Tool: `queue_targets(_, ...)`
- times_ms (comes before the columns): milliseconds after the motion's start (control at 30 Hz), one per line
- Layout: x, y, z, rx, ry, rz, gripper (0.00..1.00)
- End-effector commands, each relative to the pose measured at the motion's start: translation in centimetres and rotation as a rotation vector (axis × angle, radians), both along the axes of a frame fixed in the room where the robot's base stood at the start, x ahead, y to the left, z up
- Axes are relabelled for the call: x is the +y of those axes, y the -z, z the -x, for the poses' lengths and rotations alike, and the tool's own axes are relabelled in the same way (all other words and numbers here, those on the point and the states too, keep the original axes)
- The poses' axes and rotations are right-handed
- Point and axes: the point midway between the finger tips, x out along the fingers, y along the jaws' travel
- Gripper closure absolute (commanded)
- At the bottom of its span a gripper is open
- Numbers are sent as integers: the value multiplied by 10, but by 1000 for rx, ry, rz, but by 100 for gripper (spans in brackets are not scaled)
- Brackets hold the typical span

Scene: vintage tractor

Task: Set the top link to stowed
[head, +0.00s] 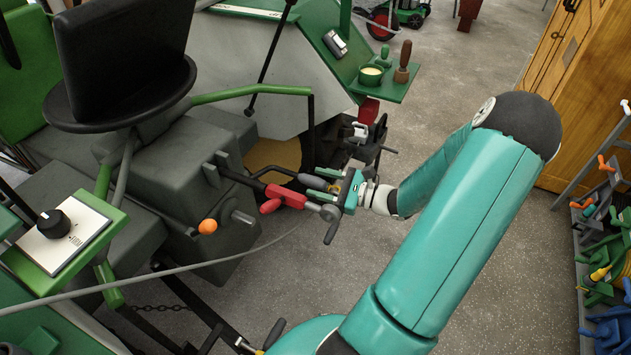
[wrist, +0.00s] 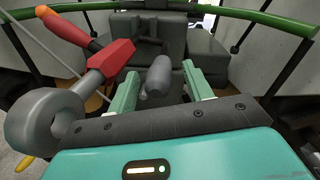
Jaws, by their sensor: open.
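The top link (head: 288,196) is a red-bodied bar with a grey eye end, at the back of the tractor in the head view. In the wrist view the top link (wrist: 112,58) runs from upper left to a large grey eye close to the camera, left of my fingers. My gripper (head: 320,180) is open beside the link's outer part. In the wrist view my gripper (wrist: 163,80) shows spread fingers; a grey cylinder (wrist: 158,76) appears between them, and whether it is inside the jaws is unclear.
The black seat (head: 120,60) and grey rear housing (head: 165,170) stand left of the gripper. An orange knob (head: 207,226) and a grey hose lie below the link. A green shelf (head: 385,85) is above right. Open floor lies beneath my arm; a tool rack (head: 600,240) stands far right.

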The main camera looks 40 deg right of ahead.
Motion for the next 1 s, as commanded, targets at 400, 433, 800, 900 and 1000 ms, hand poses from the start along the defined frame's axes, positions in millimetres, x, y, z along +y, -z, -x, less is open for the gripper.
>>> queue_targets(400, 8, 0, -15, 1, -1, -1, 49)
queue_targets(433, 8, 0, -15, 1, -1, -1, 49)
queue_targets(800, 8, 0, -15, 1, -1, -1, 100)
queue_targets(900, 7, -1, -15, 2, -1, 1, 100)
queue_targets(1000, 6, -2, -15, 8, -1, 4, 100)
